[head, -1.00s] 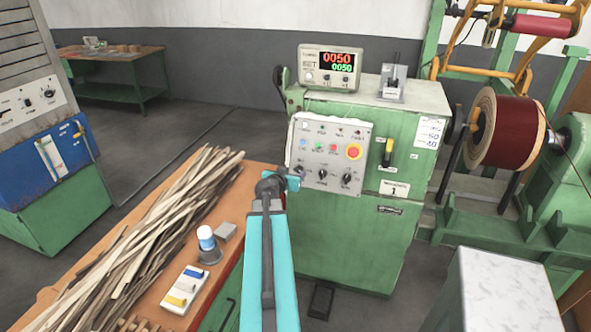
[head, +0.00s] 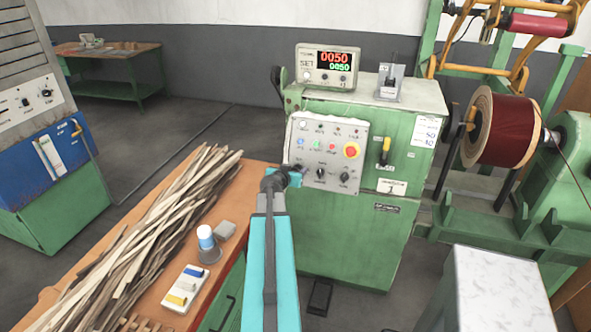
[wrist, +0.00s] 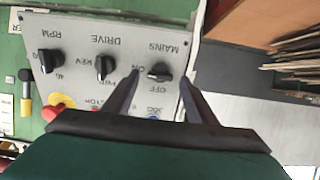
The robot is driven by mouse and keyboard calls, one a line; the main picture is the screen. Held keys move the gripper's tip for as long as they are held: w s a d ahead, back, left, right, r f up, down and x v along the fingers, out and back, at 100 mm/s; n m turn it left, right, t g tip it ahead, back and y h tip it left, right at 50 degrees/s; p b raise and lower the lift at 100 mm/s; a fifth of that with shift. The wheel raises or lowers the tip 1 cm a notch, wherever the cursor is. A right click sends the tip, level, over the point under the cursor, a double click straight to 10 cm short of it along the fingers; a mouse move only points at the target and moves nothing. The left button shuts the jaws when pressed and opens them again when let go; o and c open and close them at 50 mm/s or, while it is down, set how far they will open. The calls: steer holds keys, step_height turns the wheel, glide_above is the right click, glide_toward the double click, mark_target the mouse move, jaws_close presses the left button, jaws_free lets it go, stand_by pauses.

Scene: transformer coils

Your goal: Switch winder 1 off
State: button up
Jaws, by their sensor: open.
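Winder 1 is a green cabinet (head: 350,235) with a "1" plate (head: 391,187) on its front. Its grey control panel (head: 328,130) carries buttons and black rotary knobs. In the wrist view the panel appears upside down, with the MAINS knob (wrist: 159,72), marked ON and OFF, beside the DRIVE knob (wrist: 105,67) and RPM knob (wrist: 49,61). My gripper (wrist: 160,78) is open, with its fingertips on either side of the MAINS knob; contact cannot be told. In the head view my gripper (head: 292,176) hides the MAINS knob. Which mark the knob points to is unclear.
A red-and-yellow emergency stop (head: 351,150) and a yellow-tipped lever (head: 385,151) are on the cabinet front. A workbench (head: 225,205) with wooden strips lies left of my arm. A dark red coil (head: 505,130) stands right.

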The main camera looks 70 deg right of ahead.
steer(key=c, duration=1.1)
steer(key=shift+o, duration=0.2)
steer(key=shift+w+d, duration=0.1)
steer(key=shift+d, duration=0.25)
steer(key=shift+a+f, duration=0.15)
steer(key=shift+a, duration=0.15)
